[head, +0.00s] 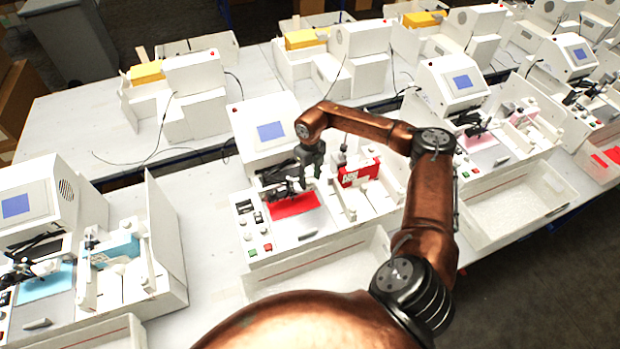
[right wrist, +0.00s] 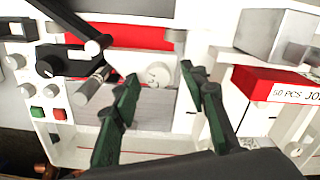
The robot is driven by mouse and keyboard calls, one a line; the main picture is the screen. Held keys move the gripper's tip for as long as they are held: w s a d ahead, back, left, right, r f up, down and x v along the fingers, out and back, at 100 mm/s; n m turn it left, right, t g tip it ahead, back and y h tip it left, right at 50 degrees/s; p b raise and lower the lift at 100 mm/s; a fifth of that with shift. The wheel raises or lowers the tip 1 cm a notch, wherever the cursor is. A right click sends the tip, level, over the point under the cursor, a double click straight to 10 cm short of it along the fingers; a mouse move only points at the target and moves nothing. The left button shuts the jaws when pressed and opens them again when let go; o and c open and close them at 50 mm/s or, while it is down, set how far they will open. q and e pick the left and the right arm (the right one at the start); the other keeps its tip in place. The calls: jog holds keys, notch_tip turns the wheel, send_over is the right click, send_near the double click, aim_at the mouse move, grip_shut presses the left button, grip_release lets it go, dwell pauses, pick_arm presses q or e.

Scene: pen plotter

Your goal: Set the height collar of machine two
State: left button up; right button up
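The middle front machine (head: 262,135) has a blue screen, a black pen arm and a red sheet (head: 292,206) on its bed. I take it as machine two; no number is readable. My right gripper (head: 312,165) hangs over this machine, beside the pen arm. In the right wrist view its green-padded fingers (right wrist: 159,75) are spread apart with nothing held between them. A round white knob (right wrist: 158,74) shows in the gap; I cannot tell whether it is the height collar. A grey cylinder (right wrist: 92,86) lies left of the fingers. My left gripper is not in view.
A red card box (head: 360,172) stands in the white holder right of the bed; it also shows in the wrist view (right wrist: 275,84). Green and red buttons (right wrist: 48,113) sit at the panel's front left. An empty white tray (head: 325,268) lies in front. Similar machines stand on both sides.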

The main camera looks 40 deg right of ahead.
aim_at(309, 180)
jog(key=shift+w, duration=0.1)
notch_tip(309, 180, up, 12)
dwell(0.5)
jog(key=shift+a, duration=0.1)
dwell(0.4)
